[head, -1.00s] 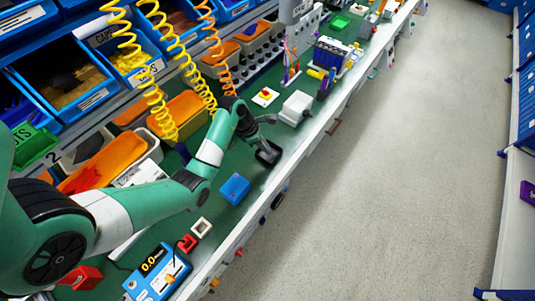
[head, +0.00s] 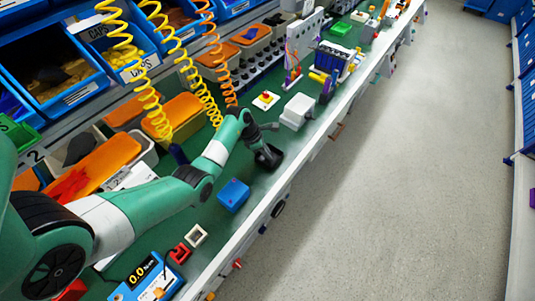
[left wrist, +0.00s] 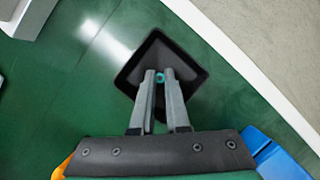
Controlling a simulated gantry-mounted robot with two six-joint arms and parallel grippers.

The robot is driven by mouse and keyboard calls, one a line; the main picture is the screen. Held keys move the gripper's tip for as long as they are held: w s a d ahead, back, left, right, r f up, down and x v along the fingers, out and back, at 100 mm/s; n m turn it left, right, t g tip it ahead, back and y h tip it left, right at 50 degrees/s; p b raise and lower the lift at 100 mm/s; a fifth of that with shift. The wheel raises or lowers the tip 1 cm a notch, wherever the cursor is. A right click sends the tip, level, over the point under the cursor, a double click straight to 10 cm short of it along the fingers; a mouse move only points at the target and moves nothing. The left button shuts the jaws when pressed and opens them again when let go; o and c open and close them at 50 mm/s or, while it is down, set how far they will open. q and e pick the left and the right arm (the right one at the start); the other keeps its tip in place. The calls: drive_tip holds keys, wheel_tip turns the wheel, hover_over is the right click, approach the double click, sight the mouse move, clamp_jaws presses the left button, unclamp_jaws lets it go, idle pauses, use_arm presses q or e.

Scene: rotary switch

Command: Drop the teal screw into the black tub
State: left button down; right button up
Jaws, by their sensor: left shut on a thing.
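The black tub (head: 273,160) stands on the green bench top near its front edge. It also shows in the left wrist view (left wrist: 193,73), below the fingers. My left gripper (left wrist: 160,78) is shut on the small teal screw (left wrist: 160,76), held between the fingertips. In the left wrist view, the fingertips and screw appear over the tub's inside; how high above its floor I cannot tell. In the head view my left gripper (head: 259,146) is at the tub, and the screw is too small to make out. My right gripper is not in view.
A blue box (head: 233,195) stands on the bench nearer my arm's base. A white box (head: 298,110) and a red-button block (head: 266,101) stand beyond the tub. Coiled hoses (head: 205,100) hang behind the arm. The aisle floor lies past the bench edge.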

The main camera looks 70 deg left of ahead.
use_arm(q)
drive_tip(key=c, duration=0.9)
unclamp_jaws()
drive_tip(key=shift+f, duration=0.1)
drive_tip(key=shift+r, duration=0.4)
drive_tip(key=p+v, duration=0.5)
drive_tip(key=v, duration=0.6)
drive_tip(key=shift+s+r, duration=0.2)
drive_tip(key=shift+r, duration=0.05)
